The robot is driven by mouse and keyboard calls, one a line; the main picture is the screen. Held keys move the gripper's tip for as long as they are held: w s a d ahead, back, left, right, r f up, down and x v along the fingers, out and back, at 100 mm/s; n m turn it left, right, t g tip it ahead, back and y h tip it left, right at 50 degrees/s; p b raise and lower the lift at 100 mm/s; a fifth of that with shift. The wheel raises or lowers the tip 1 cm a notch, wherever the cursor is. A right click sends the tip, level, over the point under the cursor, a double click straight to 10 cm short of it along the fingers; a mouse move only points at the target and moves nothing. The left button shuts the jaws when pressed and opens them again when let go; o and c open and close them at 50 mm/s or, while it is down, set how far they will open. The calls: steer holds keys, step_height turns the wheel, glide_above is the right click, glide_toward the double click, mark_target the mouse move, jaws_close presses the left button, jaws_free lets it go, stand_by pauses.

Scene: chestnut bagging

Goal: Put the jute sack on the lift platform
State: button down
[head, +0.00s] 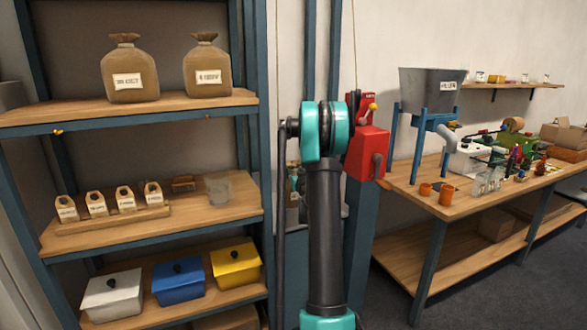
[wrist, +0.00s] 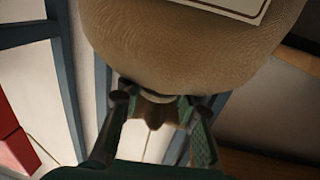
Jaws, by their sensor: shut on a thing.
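My gripper (wrist: 156,104) shows in the wrist view, its two dark fingers closed around the narrow tied neck of a brown jute sack (wrist: 185,55). The sack's round body fills the top of that view, with part of a white label at the upper edge. In the head view my arm stands in the middle and hides most of the gripper and the held sack. Two tied sacks with white labels, one left (head: 130,72) and one right (head: 207,68), stand upright on the top shelf. I cannot pick out the lift platform for certain; the area behind my arm is hidden.
A red box with a lever (head: 368,150) is on a post right of my arm. A workbench (head: 425,200) with a hopper (head: 430,90) stands right.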

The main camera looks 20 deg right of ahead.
steer(key=shift+f, duration=1.7)
steer(key=c, duration=1.1)
jaws_free()
steer(key=shift+c, duration=0.2)
